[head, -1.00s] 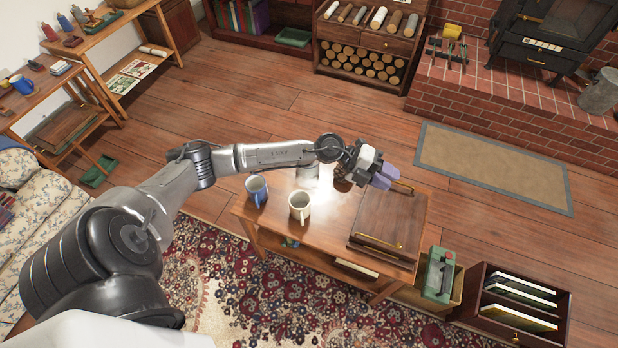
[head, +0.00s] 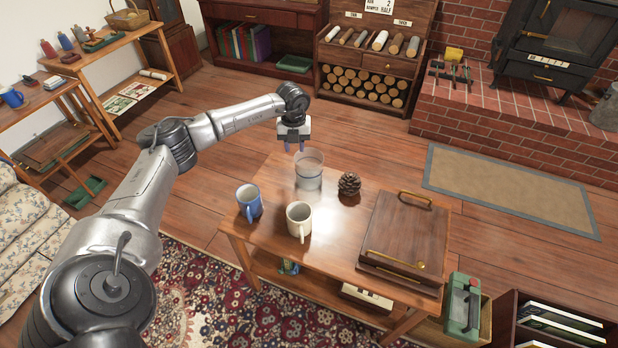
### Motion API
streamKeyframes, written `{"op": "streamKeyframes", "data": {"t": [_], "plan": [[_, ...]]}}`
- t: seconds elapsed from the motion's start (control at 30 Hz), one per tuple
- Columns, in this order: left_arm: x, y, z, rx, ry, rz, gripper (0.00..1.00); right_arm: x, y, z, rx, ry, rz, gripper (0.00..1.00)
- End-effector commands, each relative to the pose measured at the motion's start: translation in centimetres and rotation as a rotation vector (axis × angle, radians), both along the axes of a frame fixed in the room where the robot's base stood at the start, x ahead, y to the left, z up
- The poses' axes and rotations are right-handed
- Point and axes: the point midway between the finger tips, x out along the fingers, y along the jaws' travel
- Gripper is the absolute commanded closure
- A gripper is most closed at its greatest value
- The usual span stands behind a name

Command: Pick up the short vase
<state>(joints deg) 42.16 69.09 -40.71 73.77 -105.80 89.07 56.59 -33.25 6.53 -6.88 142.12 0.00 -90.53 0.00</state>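A short, wide vase (head: 309,174), grey and translucent-looking with a pale rim, stands upright near the back edge of the wooden table (head: 268,195). My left gripper (head: 294,147) points down just behind and slightly left of the vase in the picture. Its two purplish fingertips are apart with nothing seen between them. Their lower ends come close to the vase's rim in the picture; I cannot tell whether they touch it. My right gripper is not in view.
On the table are a blue mug (head: 249,203), a cream mug (head: 299,220), a pine cone (head: 349,184) and a wooden case (head: 404,240) with brass handles. A green box (head: 461,305) stands beside the table. Floor behind the table is clear.

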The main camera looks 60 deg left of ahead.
Motion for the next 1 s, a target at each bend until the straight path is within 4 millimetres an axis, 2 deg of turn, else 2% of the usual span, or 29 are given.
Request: {"op": "streamKeyframes", "data": {"t": [0.03, 0.2, 0.53, 0.83, 1.0], "plan": [[0.0, 0.0, -1.1, 0.0, 0.001, 0.0, 0.67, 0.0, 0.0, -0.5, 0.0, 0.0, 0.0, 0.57], [0.0, 0.0, -3.0, -0.001, 0.0, -0.001, 0.67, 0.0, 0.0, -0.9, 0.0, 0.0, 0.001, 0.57], [0.0, -0.1, -4.3, -0.002, -0.002, -0.003, 0.67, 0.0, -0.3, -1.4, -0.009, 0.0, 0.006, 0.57], [0.0, -0.1, -8.0, -0.003, -0.002, -0.002, 0.67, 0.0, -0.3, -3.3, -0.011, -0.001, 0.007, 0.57], [0.0, -0.1, -8.9, -0.002, -0.003, -0.002, 0.67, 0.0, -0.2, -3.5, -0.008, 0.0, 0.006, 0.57]]}}
